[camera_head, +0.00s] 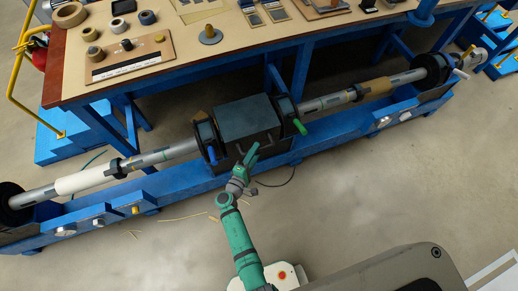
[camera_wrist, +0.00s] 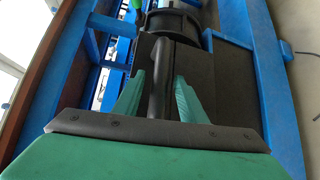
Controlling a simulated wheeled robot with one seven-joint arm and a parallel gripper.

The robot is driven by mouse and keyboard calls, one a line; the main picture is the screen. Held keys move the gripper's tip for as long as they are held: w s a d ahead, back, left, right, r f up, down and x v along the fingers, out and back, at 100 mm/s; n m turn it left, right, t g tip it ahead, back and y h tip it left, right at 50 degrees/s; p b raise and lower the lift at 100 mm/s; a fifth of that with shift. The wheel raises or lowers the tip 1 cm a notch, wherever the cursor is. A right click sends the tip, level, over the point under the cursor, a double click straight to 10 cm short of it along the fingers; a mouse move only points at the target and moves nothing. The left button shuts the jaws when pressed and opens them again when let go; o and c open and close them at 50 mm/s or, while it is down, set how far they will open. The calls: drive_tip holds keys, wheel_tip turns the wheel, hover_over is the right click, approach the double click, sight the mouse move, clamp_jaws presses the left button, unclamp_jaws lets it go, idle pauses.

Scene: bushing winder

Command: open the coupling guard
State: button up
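The coupling guard (camera_head: 248,118) is a dark box over the middle of the shaft, between two black flanges. Its lid looks closed. In the wrist view, a dark bar handle (camera_wrist: 161,85) stands out from the guard's dark panel (camera_wrist: 214,75). My gripper (camera_head: 253,152) is at the guard's front side, with green fingers. In the wrist view, my gripper's fingers (camera_wrist: 160,88) lie on both sides of the bar, very close to it. Whether they press on it cannot be told. The bar's near end is hidden behind the gripper body.
The silver shaft (camera_head: 165,155) runs along a blue frame (camera_head: 180,188) on both sides of the guard. A green knob (camera_head: 299,127) and a blue knob (camera_head: 212,154) sit beside the guard. A workbench (camera_head: 185,50) with parts stands behind. The floor in front is mostly clear.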

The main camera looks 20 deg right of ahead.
drive_tip(key=shift+x, duration=0.8)
drive_tip(key=shift+a, duration=0.1)
